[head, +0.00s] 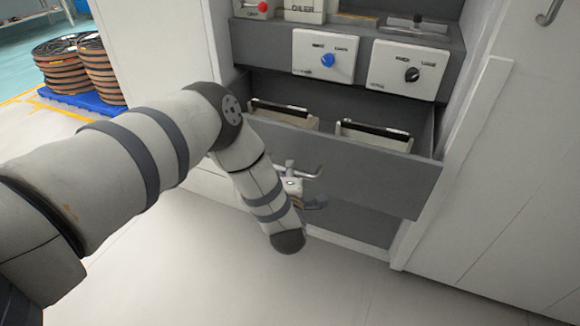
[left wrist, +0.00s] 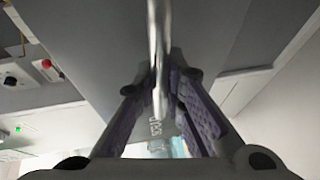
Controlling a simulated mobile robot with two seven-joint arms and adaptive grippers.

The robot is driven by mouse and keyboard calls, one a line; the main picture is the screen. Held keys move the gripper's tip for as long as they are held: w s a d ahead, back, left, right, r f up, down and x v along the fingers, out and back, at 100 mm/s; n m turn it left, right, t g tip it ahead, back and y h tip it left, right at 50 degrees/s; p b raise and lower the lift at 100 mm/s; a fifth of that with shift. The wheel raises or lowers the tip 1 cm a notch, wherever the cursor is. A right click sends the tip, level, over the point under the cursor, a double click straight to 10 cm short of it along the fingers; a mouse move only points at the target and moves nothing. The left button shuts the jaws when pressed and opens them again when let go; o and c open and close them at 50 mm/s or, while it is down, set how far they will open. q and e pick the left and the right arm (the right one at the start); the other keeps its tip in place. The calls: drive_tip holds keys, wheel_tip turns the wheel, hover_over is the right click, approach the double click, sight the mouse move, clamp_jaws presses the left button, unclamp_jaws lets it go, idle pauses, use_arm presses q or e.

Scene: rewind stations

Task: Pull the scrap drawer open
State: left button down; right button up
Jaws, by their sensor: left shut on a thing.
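The scrap drawer (head: 370,180) is a grey drawer in the cabinet, pulled out so its inside shows from above. Its metal bar handle (head: 312,171) is on the drawer's front, partly hidden by my left arm. My left gripper (head: 293,183) is at the handle, mostly hidden behind my wrist in the head view. In the left wrist view the handle bar (left wrist: 159,50) runs between the two dark finger pads, and the gripper (left wrist: 163,92) is shut on it. My right gripper is not in view.
Two light bins with dark rims, a left one (head: 283,117) and a right one (head: 373,137), stand in the drawer. Above are panels with a blue knob (head: 327,60) and a black knob (head: 411,74). Spools (head: 66,68) sit far left. The floor in front is clear.

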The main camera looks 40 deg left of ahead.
use_arm(q)
drive_tip(key=shift+s+d, duration=0.15)
drive_tip(key=shift+s, duration=0.45)
drive_tip(key=c, duration=1.7)
unclamp_jaws()
drive_tip(key=shift+o, duration=0.2)
drive_tip(key=v, duration=1.2)
drive_tip(key=shift+d, duration=0.15)
